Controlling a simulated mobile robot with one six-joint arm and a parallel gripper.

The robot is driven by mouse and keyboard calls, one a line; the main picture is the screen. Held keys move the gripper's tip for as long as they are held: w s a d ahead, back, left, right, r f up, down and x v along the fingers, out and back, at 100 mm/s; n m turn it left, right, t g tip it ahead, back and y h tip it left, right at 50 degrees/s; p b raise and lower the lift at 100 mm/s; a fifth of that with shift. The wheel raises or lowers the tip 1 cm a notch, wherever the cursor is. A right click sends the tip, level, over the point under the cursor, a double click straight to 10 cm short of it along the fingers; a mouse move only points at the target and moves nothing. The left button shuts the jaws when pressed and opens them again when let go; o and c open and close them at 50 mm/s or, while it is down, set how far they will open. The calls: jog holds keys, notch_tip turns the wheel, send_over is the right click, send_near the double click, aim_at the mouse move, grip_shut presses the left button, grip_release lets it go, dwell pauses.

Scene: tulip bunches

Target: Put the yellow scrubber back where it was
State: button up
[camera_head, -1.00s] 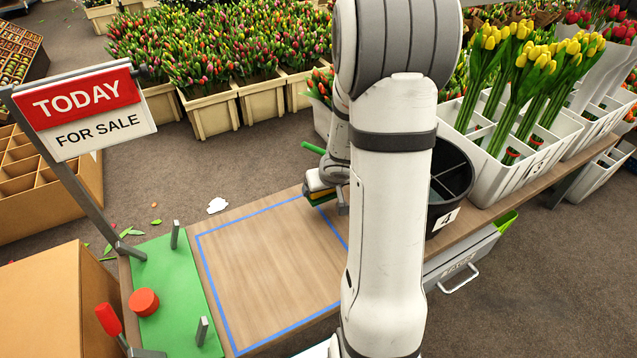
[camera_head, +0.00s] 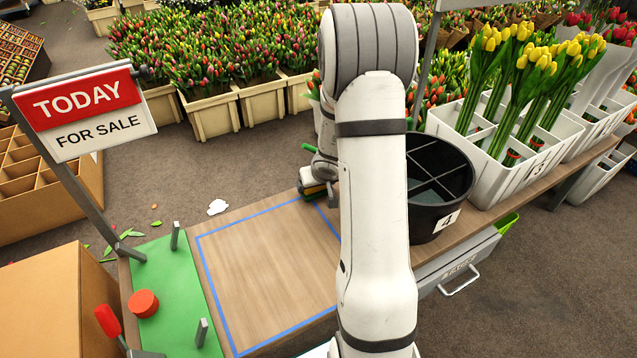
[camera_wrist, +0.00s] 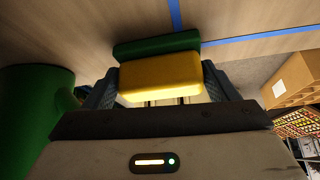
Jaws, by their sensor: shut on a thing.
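The yellow scrubber (camera_wrist: 160,77) is between the two fingers of my gripper (camera_wrist: 158,85) in the wrist view, with a green pad (camera_wrist: 156,44) along its far side. My gripper is shut on it. In the head view the scrubber (camera_head: 313,188) shows small and partly hidden, beside my arm at the far right corner of the blue taped square (camera_head: 203,262). The wooden bench top (camera_wrist: 240,22) and blue tape lie beyond the scrubber in the wrist view. I cannot tell whether the scrubber touches the bench.
A black divided bucket (camera_head: 440,215) marked 4 stands right of my arm. White crates (camera_head: 500,180) of yellow tulips stand farther right. A green mat (camera_head: 180,300) with a red knob (camera_head: 143,303) lies on the left. The taped square is bare. A green thing (camera_wrist: 35,110) shows in the wrist view.

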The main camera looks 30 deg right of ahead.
jog(key=o, duration=0.9)
jog(key=shift+r+p, duration=0.2)
jog(key=shift+p, duration=0.2)
jog(key=d+p+v, duration=0.1)
jog(key=p+v, duration=0.4)
jog(key=v, duration=0.6)
jog(key=s+a+r+n+g+y, duration=0.1)
jog(key=s+a+r+y, duration=0.15)
jog(key=a+r, duration=0.4)
jog(key=s+a+r+n+y, duration=0.1)
jog(key=s+a+r+y, duration=0.2)
jog(key=a, duration=0.7)
jog(key=s+r+g+h, duration=0.3)
jog(key=s+r+h, duration=0.1)
jog(key=s, duration=1)
jog(key=shift+s+g+h, duration=0.2)
jog(key=shift+g+h, duration=0.15)
jog(key=shift+g, duration=0.05)
